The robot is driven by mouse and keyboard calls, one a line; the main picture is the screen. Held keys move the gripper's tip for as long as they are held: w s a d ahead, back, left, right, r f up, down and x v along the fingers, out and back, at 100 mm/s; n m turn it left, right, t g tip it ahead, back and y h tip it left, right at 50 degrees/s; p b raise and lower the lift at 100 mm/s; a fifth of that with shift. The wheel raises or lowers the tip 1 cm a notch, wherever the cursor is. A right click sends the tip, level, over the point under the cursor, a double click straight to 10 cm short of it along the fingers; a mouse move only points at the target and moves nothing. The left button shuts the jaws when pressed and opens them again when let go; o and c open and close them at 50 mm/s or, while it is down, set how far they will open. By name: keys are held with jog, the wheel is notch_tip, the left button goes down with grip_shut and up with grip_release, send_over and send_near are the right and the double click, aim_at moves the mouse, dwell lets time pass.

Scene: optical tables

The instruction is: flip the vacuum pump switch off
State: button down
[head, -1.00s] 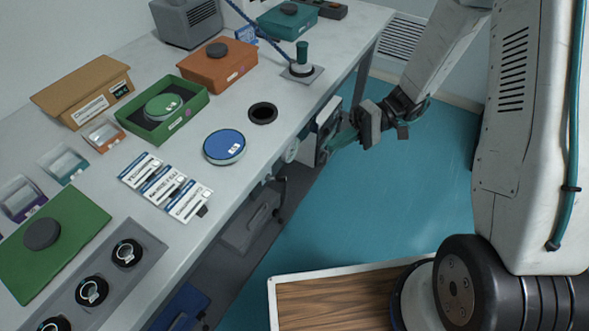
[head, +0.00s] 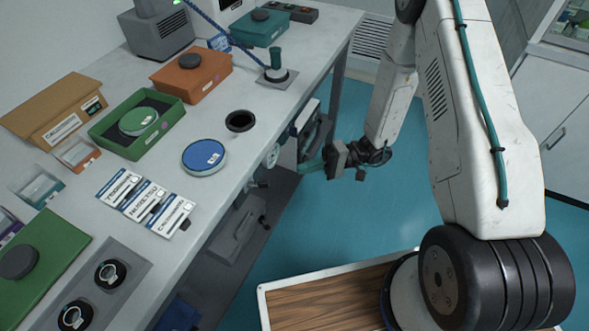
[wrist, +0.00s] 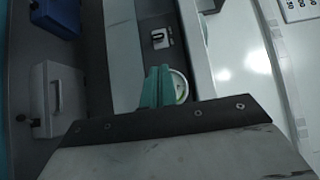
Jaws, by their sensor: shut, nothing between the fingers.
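A small plate with a dark switch-like mark (wrist: 161,38) shows in the wrist view, ahead of my fingers; it may be the pump switch, but its position is too small to read. A round white gauge (wrist: 180,87) is just beside the fingertips in the wrist view. My gripper (wrist: 155,86) has teal fingers, shut and empty. In the head view my gripper (head: 313,164) is low beside the table's right edge, near a pale box-like unit (head: 308,117) under it. I cannot tell whether the fingers touch anything.
The white table (head: 222,162) holds a blue round dish (head: 204,157), a green tray (head: 105,146), an orange box (head: 205,84) and cards. A grey case (head: 235,232) sits on the lower shelf. The teal floor right of the table is open.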

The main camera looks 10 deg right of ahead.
aim_at(263, 185)
jog(key=a, duration=0.8)
jog(key=shift+s+a, duration=0.3)
jog(key=shift+s, duration=0.15)
jog(key=shift+d+t, duration=0.15)
jog(key=shift+t, duration=0.15)
